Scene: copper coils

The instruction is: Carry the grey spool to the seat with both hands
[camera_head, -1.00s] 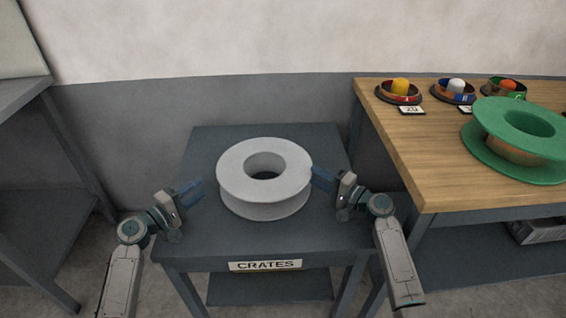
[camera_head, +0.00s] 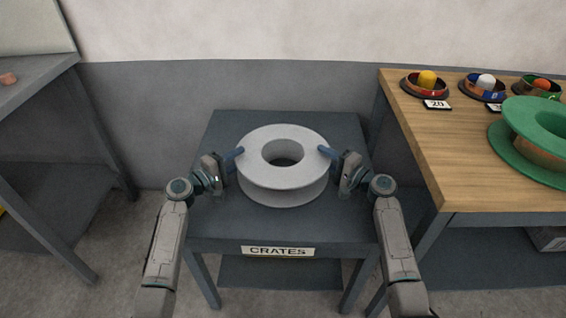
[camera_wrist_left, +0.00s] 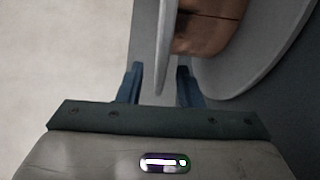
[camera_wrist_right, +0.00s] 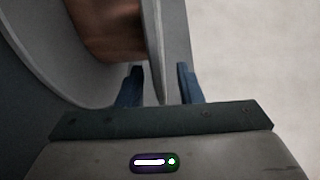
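The grey spool (camera_head: 283,196) lies flat on the small dark table labelled CRATES (camera_head: 222,228), its round hole facing up. My left gripper (camera_head: 238,154) is at the spool's left rim and my right gripper (camera_head: 325,151) at its right rim. In the left wrist view the left fingers (camera_wrist_left: 158,88) are apart with the flange edge (camera_wrist_left: 166,45) between them. In the right wrist view the right fingers (camera_wrist_right: 160,86) also stand apart on either side of the flange (camera_wrist_right: 152,40). Gaps show beside the flange in both. Copper winding (camera_wrist_left: 210,25) shows between flanges. I cannot identify the seat.
A wooden-topped table (camera_head: 440,150) at the right holds a green spool (camera_head: 520,150), several small round trays with coloured pieces, and number cards. A grey bench (camera_head: 40,85) stands at the left. A wall is behind the small table.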

